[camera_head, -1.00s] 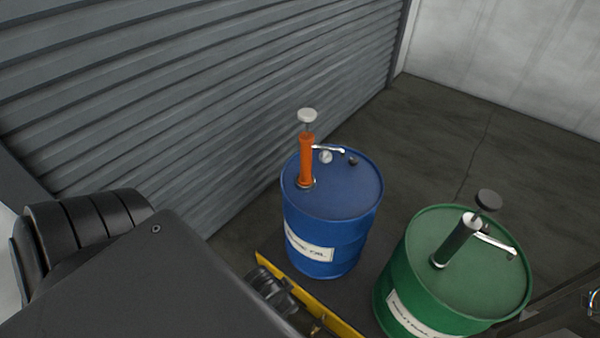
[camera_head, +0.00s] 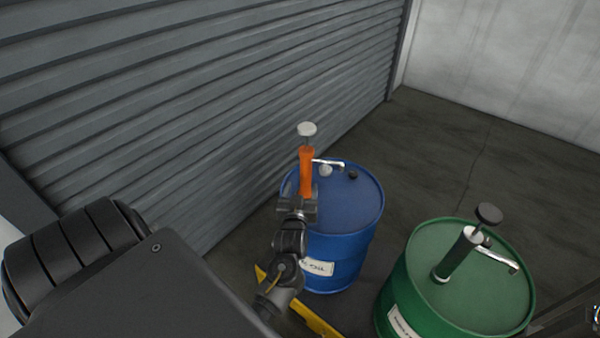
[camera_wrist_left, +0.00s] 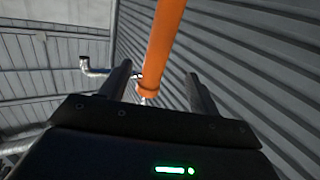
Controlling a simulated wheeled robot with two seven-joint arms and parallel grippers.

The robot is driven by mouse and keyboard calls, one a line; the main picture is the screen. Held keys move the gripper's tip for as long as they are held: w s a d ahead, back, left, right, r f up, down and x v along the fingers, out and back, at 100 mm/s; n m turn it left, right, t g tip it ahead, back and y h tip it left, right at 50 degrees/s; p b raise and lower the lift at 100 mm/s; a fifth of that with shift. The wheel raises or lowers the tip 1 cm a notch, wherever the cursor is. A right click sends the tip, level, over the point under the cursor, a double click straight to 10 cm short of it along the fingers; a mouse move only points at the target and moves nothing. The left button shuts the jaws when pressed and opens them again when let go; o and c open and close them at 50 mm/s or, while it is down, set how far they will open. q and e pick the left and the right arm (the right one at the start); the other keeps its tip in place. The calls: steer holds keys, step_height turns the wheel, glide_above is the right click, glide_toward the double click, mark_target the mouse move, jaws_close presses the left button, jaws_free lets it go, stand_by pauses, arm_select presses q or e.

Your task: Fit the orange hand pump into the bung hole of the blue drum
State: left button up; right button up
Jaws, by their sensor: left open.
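The orange hand pump (camera_head: 306,170) stands about upright at the left part of the blue drum's top (camera_head: 345,205). It has a pale round knob on top and a silver spout pointing right. My left gripper (camera_head: 298,200) is in front of the pump's lower end and hides its base and the bung hole there. In the left wrist view the orange pump (camera_wrist_left: 162,45) shows between the two spread fingers of my left gripper (camera_wrist_left: 158,76), which is open. Whether a finger touches the pump I cannot tell. My right gripper is not in view.
A green drum (camera_head: 420,265) with a dark pump (camera_head: 459,255) stands to the right of the blue drum. A ribbed grey shutter (camera_head: 200,110) rises close on the left. A yellow edge (camera_head: 315,318) lies in front. Floor beyond the drums is clear.

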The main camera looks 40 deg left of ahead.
mark_target(303, 162)
arm_select(q)
steer(key=shift+n+y, duration=0.3)
steer(key=shift+y, duration=0.3)
steer(key=x, duration=0.3)
steer(key=p+x, duration=0.1)
steer(key=x, duration=0.7)
steer(key=shift+a+r, duration=0.3)
steer(key=shift+a, duration=0.05)
jaws_close()
steer(key=c, duration=0.7)
jaws_free()
steer(key=shift+c, duration=1.2)
steer(key=shift+r+p, duration=0.1)
steer(key=shift+p, duration=0.2)
steer(key=shift+c, duration=0.3)
steer(key=shift+w+r, duration=0.1)
steer(key=shift+r, duration=0.05)
